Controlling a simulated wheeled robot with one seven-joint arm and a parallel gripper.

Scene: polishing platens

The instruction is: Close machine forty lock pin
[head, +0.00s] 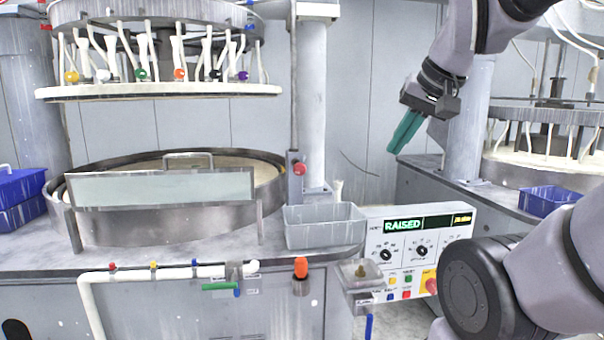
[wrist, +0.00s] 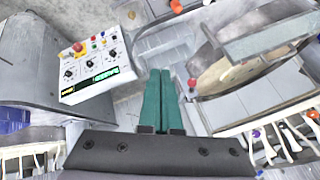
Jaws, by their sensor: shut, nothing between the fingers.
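My gripper (head: 394,148) has green fingers, which are shut together and empty. They point down and left in the air, right of the machine's column, apart from everything. In the wrist view the shut fingers (wrist: 160,73) are at the centre. A red knob (head: 299,168) sits on a small grey block on the upright post beside the platen; it also shows just right of the fingers in the wrist view (wrist: 192,84). It may be the lock pin, but no label on it is readable. The control panel (head: 415,248) shows "RAISED". The upper head (head: 160,91) hangs above the round platen (head: 160,229).
A grey bin (head: 325,235) stands at the worktop's front right corner. An orange knob (head: 301,268) and a pipe with coloured valves (head: 160,272) are on the front. A second machine (head: 545,165) and a blue bin (head: 545,202) are at right. Blue bins (head: 20,190) are at left.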

